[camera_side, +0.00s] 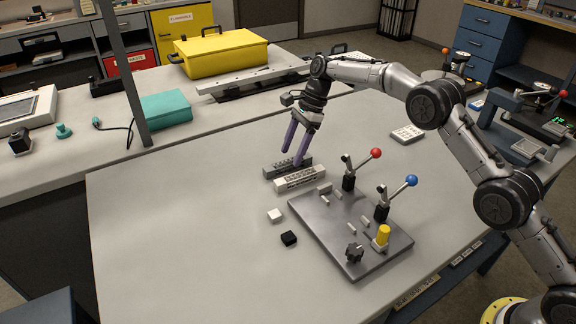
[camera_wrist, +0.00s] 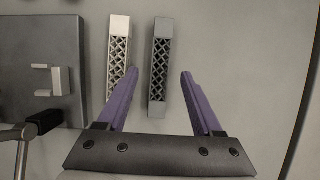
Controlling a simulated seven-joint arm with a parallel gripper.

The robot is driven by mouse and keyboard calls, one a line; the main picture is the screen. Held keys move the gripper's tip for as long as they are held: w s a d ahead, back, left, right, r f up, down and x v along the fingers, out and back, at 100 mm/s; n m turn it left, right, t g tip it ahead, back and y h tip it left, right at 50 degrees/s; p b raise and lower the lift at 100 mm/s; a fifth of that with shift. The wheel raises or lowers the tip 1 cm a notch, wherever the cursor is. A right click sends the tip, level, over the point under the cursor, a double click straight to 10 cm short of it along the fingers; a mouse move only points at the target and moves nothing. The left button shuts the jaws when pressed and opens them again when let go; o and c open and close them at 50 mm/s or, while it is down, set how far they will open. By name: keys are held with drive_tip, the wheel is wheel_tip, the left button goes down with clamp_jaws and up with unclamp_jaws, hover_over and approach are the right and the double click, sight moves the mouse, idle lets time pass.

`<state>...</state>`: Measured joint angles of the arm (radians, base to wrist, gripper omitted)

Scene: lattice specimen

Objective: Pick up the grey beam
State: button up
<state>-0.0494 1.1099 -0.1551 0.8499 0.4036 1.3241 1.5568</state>
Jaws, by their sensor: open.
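The grey beam (camera_side: 271,171) lies flat on the table, a dark lattice bar with solid ends. In the wrist view my gripper (camera_wrist: 160,72) is open with nothing held. The left finger overlaps the pale beam beside it. I cannot tell exactly how high the fingertips are above the table.
A pale lattice beam (camera_side: 302,178) lies parallel to the grey one, with a narrow gap. A metal fixture plate (camera_side: 330,240) with red-knobbed and blue-knobbed clamps stands close by. A white block (camera_side: 275,216) and a black block (camera_side: 289,238) lie left of it. The table's left side is clear.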

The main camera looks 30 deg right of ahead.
sight(288, 165)
drive_tip(key=shift+x, duration=1.2)
clamp_jaws()
